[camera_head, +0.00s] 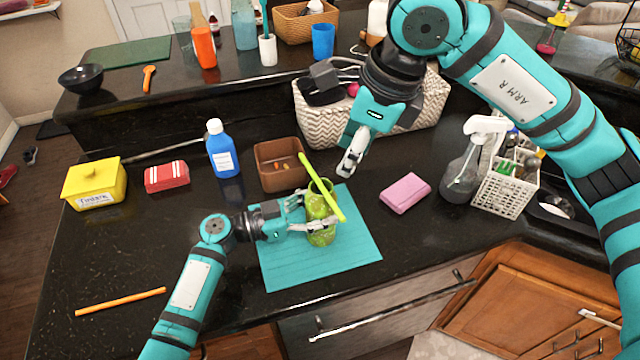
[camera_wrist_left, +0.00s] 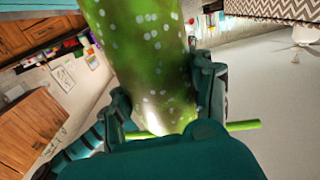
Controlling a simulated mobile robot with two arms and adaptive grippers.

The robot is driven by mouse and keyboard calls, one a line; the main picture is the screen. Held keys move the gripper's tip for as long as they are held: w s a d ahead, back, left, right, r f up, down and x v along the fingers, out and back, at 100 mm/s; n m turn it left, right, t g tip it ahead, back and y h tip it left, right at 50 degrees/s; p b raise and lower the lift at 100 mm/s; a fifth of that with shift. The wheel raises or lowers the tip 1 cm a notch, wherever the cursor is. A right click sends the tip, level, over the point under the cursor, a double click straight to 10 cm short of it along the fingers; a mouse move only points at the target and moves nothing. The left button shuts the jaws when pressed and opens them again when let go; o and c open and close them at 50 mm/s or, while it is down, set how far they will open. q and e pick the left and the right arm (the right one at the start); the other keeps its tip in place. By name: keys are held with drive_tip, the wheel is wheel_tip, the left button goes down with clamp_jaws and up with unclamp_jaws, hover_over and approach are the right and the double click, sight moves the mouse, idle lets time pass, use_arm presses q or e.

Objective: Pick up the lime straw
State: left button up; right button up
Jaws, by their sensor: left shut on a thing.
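The lime straw (camera_head: 334,203) slants across the upper part of a speckled green cup (camera_head: 320,238). Whether it rests on the rim is unclear. In the left wrist view the straw (camera_wrist_left: 243,125) crosses behind one end of the cup (camera_wrist_left: 145,60). My left gripper (camera_head: 308,214) is shut around the cup's side, over the teal mat (camera_head: 285,272); its fingers flank the cup in the left wrist view. My right gripper (camera_head: 350,167) hangs behind and slightly right of the straw, apart from it, pointing down. Its finger opening is unclear.
A brown box (camera_head: 270,180), blue bottle (camera_head: 224,160) and red box (camera_head: 166,177) stand behind the mat. A pink sponge (camera_head: 405,193), spray bottle (camera_head: 465,165) and white basket (camera_head: 500,195) are right. An orange straw (camera_head: 120,301) lies front left. The counter around it is clear.

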sight(330, 197)
drive_tip(key=w+a+f+n+g+h, duration=0.1)
drive_tip(key=w+a+n, duration=0.1)
drive_tip(key=n, duration=1.1)
drive_tip(key=w+a+n+g+h, duration=0.1)
drive_tip(key=w+n+h, duration=0.1)
drive_tip(key=n, duration=1.1)
drive_tip(key=shift+n, duration=0.3)
wheel_tip(330, 197, down, 12)
drive_tip(key=shift+s+d+f, duration=0.1)
drive_tip(key=c, duration=0.7)
clamp_jaws()
